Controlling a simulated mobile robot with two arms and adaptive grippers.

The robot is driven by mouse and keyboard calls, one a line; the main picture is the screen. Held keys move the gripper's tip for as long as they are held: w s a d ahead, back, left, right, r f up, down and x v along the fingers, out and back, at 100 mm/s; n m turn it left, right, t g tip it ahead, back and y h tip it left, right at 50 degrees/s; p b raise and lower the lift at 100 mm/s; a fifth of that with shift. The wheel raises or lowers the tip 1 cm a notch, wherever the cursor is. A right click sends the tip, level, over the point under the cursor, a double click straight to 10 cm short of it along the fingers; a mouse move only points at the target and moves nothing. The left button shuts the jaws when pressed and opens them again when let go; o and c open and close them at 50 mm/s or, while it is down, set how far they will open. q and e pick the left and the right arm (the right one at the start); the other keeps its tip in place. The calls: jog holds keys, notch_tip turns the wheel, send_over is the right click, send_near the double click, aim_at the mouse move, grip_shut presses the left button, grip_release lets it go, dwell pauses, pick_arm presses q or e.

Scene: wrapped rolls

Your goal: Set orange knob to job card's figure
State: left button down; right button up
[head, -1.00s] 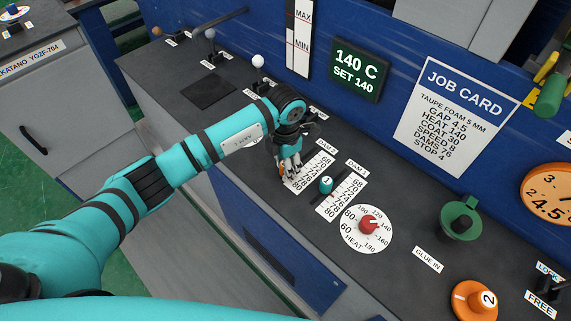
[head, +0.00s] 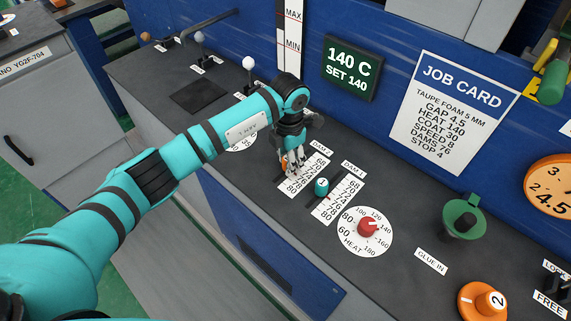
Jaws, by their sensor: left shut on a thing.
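My left gripper (head: 292,165) is shut at the DAM 2 scale (head: 311,171), on an orange knob (head: 284,166) that shows only as a small patch between the fingers. The scale runs from 68 at the far end to 80 at the near end. The fingers hide the knob's pointer, so I cannot tell its exact reading. The job card (head: 446,115) on the blue wall lists gap 4.5, heat 140, coat 30, speed 8, dams 76 and stop 4. My right gripper is not in view.
A teal knob marked 1 (head: 321,188) stands beside the DAM 1 scale (head: 345,197). A green display (head: 350,68) reads 140 C.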

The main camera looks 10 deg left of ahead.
pick_arm(q)
jog(key=c, duration=1)
grip_release()
jog(key=shift+r, duration=0.1)
notch_tip(320, 180, up, 12)
jog(key=shift+f, duration=0.1)
